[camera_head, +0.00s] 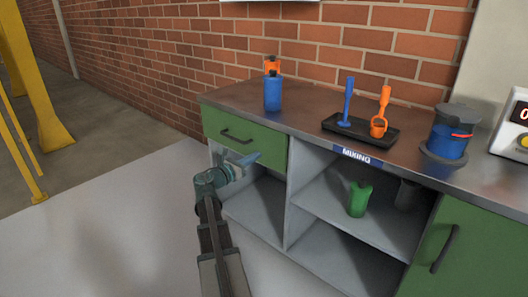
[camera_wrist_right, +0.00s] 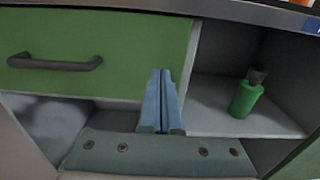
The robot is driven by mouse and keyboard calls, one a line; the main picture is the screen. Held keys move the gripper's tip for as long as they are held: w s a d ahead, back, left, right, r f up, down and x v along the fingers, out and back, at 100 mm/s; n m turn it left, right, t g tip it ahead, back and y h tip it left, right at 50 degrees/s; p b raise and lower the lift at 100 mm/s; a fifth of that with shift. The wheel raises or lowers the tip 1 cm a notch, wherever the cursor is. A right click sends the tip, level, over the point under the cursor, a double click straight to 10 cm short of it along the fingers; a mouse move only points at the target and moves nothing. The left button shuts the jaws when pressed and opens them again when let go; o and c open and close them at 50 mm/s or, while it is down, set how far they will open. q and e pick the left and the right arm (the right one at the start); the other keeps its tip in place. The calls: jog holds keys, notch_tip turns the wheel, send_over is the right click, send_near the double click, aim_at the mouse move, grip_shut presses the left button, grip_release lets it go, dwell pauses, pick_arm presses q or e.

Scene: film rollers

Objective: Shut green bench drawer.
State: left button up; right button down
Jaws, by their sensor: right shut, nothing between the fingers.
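The green bench drawer (camera_head: 262,143) is at the upper left of the bench, under the worktop, with a dark bar handle (camera_head: 236,137). Its front looks close to flush with the bench; I cannot tell whether a small gap is left. In the right wrist view the drawer front (camera_wrist_right: 130,50) fills the upper left, with its handle (camera_wrist_right: 55,64) at the left. My right gripper (camera_head: 257,157) is shut and empty at the lower right part of the drawer front, right of the handle. Its fingertips (camera_wrist_right: 161,73) overlap the front near its right edge; contact is unclear. My left gripper is out of view.
Open shelves below hold a green bottle (camera_head: 359,199) and a dark container (camera_head: 407,194). A green cabinet door (camera_head: 480,262) is at right.

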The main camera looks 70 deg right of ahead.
jog(key=v, duration=0.5)
jog(key=shift+w+a, duration=0.15)
jog(key=shift+a, duration=0.25)
jog(key=w+a+f+m+t+y, duration=0.25)
jog(key=w+a+f, duration=0.3)
jog(key=a, duration=0.55)
jog(key=w+a+f+m+t+y+p, duration=0.15)
jog(key=w+a+f+y, duration=0.35)
jog(key=a, duration=0.6)
jog(key=w+a+f+m+t, duration=0.35)
jog(key=w+a, duration=0.25)
jog(key=a, duration=0.6)
jog(key=s+a+f+m+g+y, duration=0.1)
jog(key=s+a+f+y, duration=0.15)
jog(key=a, duration=0.95)
jog(key=s+a+f+m+y, duration=0.1)
jog(key=s+a+y, duration=0.2)
jog(key=a, duration=0.8)
jog(key=s+a+f+m+g+y, duration=0.1)
jog(key=s+a+f+y, duration=0.15)
jog(key=a, duration=0.95)
notch_tip(320, 180, up, 38)
jog(key=p, duration=3.8)
jog(key=shift+d+p, duration=0.35)
